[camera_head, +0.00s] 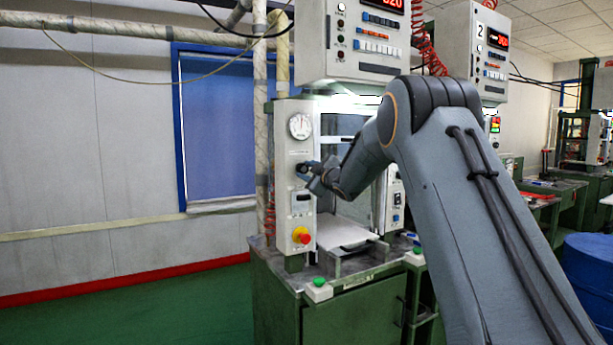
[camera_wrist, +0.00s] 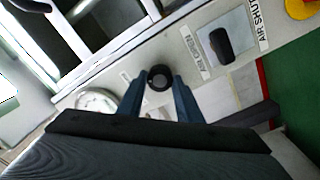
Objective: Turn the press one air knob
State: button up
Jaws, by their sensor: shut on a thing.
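The air knob (camera_wrist: 159,78) is a round black knob on the pale front panel of press one (camera_head: 301,205). In the wrist view it sits between the two blue-grey fingers of my gripper (camera_wrist: 158,92), which is shut on it. The gauge (camera_head: 300,126) also shows beside the left finger in the wrist view (camera_wrist: 97,100).
A black switch (camera_wrist: 221,45) sits near "AIR" labels on the panel. A red and yellow button (camera_head: 302,235) is lower down. A white plate (camera_head: 342,231) lies in the press opening. A second press's control box (camera_head: 478,55) hangs to the right. Green floor (camera_head: 190,310) is clear at left.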

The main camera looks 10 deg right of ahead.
dwell(0.3)
jog(key=o, duration=1)
jog(key=shift+o, duration=0.2)
jog(key=b+v, duration=0.2)
jog(key=v, duration=0.5)
jog(key=shift+s, duration=0.4)
jog(key=shift+d, duration=0.1)
jog(key=s+d+f+m+g+h, duration=0.2)
jog(key=s+f+m+g+h, duration=0.55)
jog(key=s+f, duration=1.2)
jog(key=s+a+f+m+g, duration=0.1)
jog(key=s+f+m+g, duration=0.1)
jog(key=s, duration=0.9)
jog(key=s+a+f+m+g+y, duration=0.1)
jog(key=s+a+f+m+g, duration=0.1)
jog(key=s+f+g, duration=0.2)
jog(key=s+a+f+m+g+y, duration=0.1)
jog(key=s+f, duration=0.7)
jog(key=s, duration=1)
jog(key=m+g, duration=0.1)
jog(key=g, duration=0.1)
jog(key=shift+s+a+g, duration=0.35)
jog(key=shift+s+a, duration=0.05)
